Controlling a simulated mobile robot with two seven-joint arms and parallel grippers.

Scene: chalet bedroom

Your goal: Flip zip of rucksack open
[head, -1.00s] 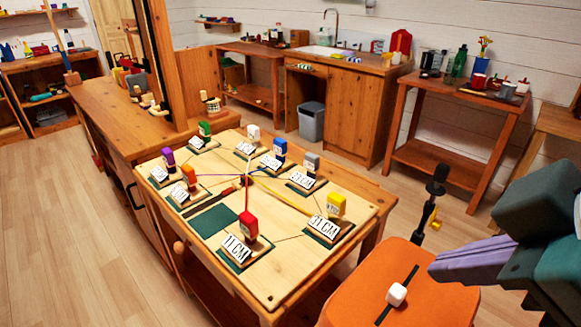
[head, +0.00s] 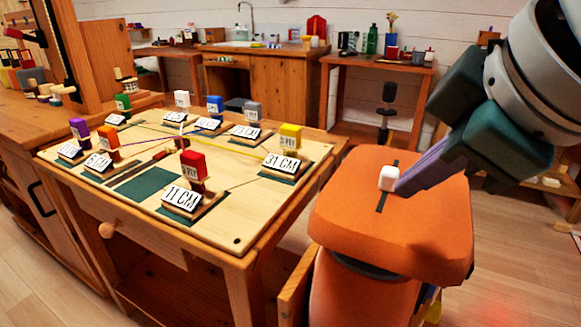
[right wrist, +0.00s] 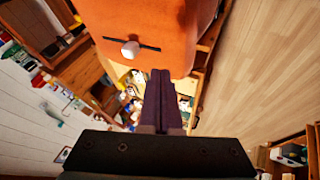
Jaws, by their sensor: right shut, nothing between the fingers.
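The orange rucksack (head: 440,235) stands upright at the lower right of the head view. Its top has a short black zip slot (head: 383,203) with a white zip pull (head: 388,178) at the slot's far half. In the right wrist view the rucksack (right wrist: 165,22) fills the top, with the white pull (right wrist: 130,49) near the middle of the slot. My right gripper (head: 402,189) has purple fingers, shut and empty. Its tips lie just right of the pull in the head view; I cannot tell whether they touch it. The fingers also show in the right wrist view (right wrist: 160,76). My left gripper is out of view.
A wooden table (head: 262,242) with a board of coloured, labelled blocks stands close to the left of the rucksack. A side table (head: 378,66) stands behind. Wooden floor (head: 510,275) is open to the right.

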